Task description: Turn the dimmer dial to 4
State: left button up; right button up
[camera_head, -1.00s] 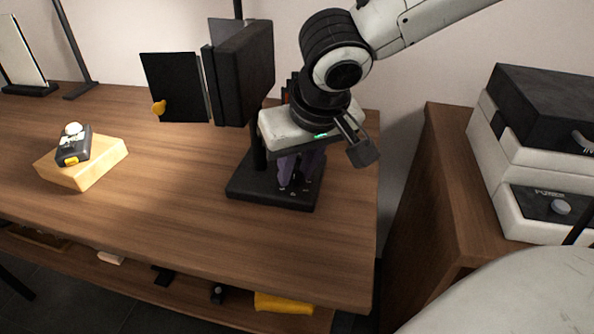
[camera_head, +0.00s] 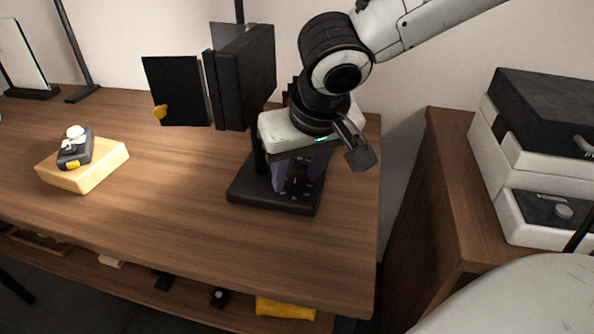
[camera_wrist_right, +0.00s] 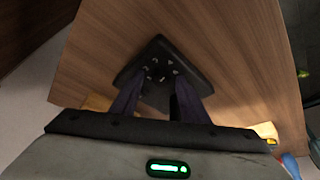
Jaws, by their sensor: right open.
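The black base (camera_head: 250,193) of the lamp stands near the right end of the wooden table. Pale marks lie on its top, and it also shows in the right wrist view (camera_wrist_right: 187,62). The dimmer dial (camera_wrist_right: 158,74) seems to be the dark spot among these marks; its setting is too small to read. My right gripper (camera_head: 297,183) points down over the base. Its purple fingers are apart on either side of the marked area, and nothing shows held between them. I cannot tell whether a finger touches the dial. My left gripper is out of view.
The lamp's black head (camera_head: 243,77) with an open flap stands close left of my right wrist. A small dark device (camera_head: 76,150) sits on a wooden block (camera_head: 85,172) at left. Grey cases (camera_head: 545,150) stand on the right cabinet. The middle of the table is clear.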

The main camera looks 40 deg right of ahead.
pick_arm(q)
jog(key=p, duration=0.2)
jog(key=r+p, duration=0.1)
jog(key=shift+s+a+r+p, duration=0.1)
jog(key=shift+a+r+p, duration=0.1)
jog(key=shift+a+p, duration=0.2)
pick_arm(e)
jog(key=v, duration=1)
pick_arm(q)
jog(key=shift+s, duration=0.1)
pick_arm(e)
jog(key=shift+s+r, duration=0.1)
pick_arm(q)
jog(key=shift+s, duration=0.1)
